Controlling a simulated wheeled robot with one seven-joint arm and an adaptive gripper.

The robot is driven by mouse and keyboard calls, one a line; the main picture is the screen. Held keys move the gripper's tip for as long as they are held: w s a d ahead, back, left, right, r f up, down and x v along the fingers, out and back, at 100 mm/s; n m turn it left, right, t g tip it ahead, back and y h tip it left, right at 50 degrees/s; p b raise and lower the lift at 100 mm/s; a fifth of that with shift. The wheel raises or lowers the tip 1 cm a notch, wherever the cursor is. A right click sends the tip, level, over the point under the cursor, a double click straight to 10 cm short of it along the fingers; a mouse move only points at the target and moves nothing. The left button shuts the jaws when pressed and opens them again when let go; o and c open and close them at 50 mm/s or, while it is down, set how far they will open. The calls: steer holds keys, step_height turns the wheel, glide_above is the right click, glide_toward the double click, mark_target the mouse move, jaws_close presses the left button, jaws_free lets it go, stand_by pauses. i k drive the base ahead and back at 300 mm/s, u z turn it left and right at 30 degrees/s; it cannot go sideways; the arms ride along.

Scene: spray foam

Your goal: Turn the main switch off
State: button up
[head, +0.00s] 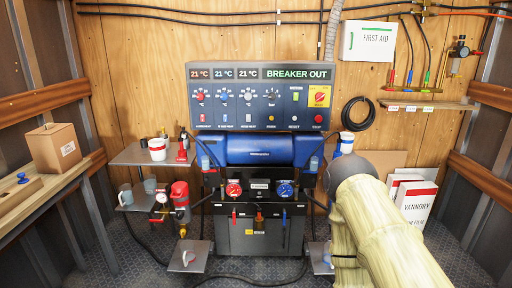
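A red rotary switch on a yellow plate (319,96) sits at the upper right of the grey control panel (262,75). It looks like the main switch; its exact setting is too small to read. The panel's display (297,73) reads "BREAKER OUT". My arm, in a pale yellow sleeve (385,225), reaches in from the lower right, with a dark grey joint (362,165) below and right of the panel. My gripper's fingers do not show; the arm hides what lies behind it.
A blue cylinder (260,149) lies below the panel, above a black unit with red and blue gauges (258,190). Small shelves with cups and a regulator (143,153) stand left. A coiled black hose (357,113) hangs right. White boxes (415,205) stand at the right wall.

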mark_target(319, 97)
steer(key=i, duration=0.75)
steer(key=z, duration=0.65)
steer(key=k, duration=0.3)
steer(key=u, duration=0.45)
steer(key=i, duration=0.9)
steer(key=z, duration=0.05)
